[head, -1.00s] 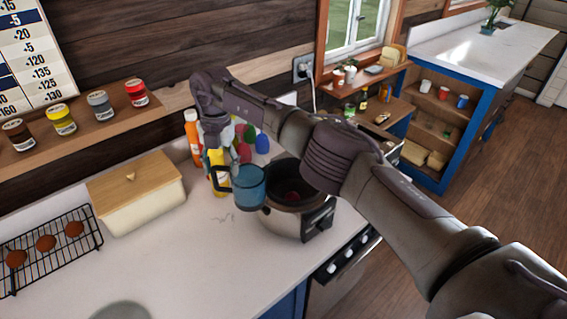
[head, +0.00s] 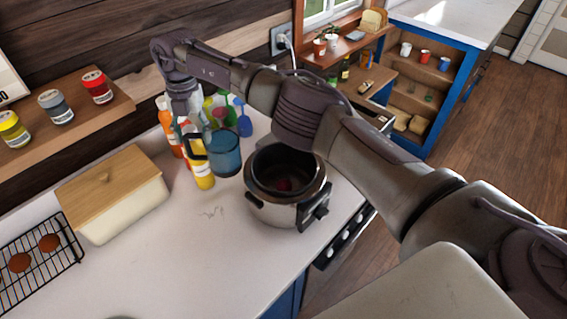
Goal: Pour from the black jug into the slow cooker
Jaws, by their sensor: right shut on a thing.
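The slow cooker (head: 257,205) stands open on the white counter, silver outside and dark inside, with something small and red at its bottom. A blue see-through jug with a black handle (head: 224,155) is just left of the cooker and looks upright. No jug with a black body shows. My right gripper (head: 187,128) hangs down behind the handle and is shut on the jug; its fingertips are partly hidden. I cannot tell whether the jug holds anything. My left gripper is out of view.
Sauce bottles (head: 203,178) and coloured utensils (head: 243,122) crowd behind the jug. A lidded cream box (head: 130,210) and a wire rack (head: 68,255) are at left. The counter's front middle is clear. My right arm crosses above the cooker's back.

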